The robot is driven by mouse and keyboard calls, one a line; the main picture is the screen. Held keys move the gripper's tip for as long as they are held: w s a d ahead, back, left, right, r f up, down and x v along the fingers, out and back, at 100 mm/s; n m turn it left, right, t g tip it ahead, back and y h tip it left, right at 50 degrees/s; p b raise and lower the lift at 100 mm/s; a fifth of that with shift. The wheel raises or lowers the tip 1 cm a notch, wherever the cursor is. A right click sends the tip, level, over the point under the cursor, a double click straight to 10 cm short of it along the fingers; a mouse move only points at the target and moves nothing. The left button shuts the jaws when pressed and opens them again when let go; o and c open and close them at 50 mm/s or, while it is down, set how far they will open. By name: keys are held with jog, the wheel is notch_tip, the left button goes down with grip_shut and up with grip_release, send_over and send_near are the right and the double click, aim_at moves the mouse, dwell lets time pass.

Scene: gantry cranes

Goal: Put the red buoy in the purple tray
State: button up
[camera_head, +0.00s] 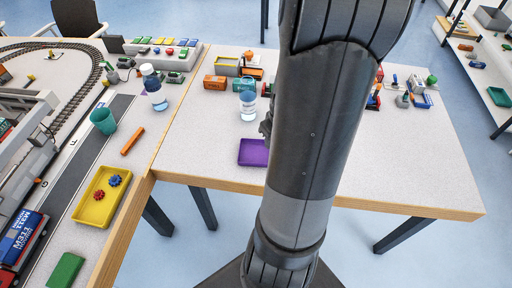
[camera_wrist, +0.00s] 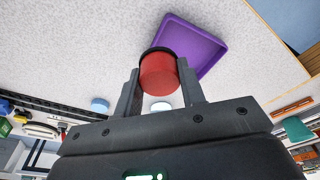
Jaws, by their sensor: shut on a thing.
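The red buoy (camera_wrist: 159,75) is a red cylinder with a dark rim, seen in the wrist view. My gripper (camera_wrist: 160,88) is shut on it, with one finger on each side. The purple tray (camera_wrist: 203,50) lies on the table just beyond the buoy in the wrist view, and the buoy overlaps its near corner in the picture. I cannot tell the buoy's height above the table. In the head view the purple tray (camera_head: 253,153) is partly hidden by my arm, and the buoy and my gripper fingers are hidden behind the arm.
A clear bottle (camera_head: 248,104) stands behind the tray. Orange and green containers (camera_head: 215,82) are farther back. On the left table are a yellow tray (camera_head: 88,206) with two small parts, a teal cup (camera_head: 103,121) and another bottle (camera_head: 153,88).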

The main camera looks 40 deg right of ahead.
send_over(255, 153)
jog(key=f, duration=0.3)
jog(key=shift+s+f, duration=0.3)
jog(key=shift+s, duration=0.05)
jog(key=shift+w+f, duration=0.1)
jog(key=shift+f, duration=2)
jog(key=shift+f, duration=0.1)
jog(key=o, duration=1)
notch_tip(255, 153, up, 12)
jog(key=s, duration=0.2)
jog(key=shift+s+a+r+t, duration=0.65)
jog(key=shift+s+a+r, duration=0.85)
jog(key=shift+a+r, duration=1.8)
jog(key=shift+s+a+r+t, duration=0.6)
jog(key=shift+s+a+r, duration=0.9)
jog(key=shift+a+r, duration=1.8)
jog(key=shift+s+a+r+t, duration=0.65)
jog(key=shift+s+a+r, duration=0.85)
jog(key=shift+a+r, duration=1.8)
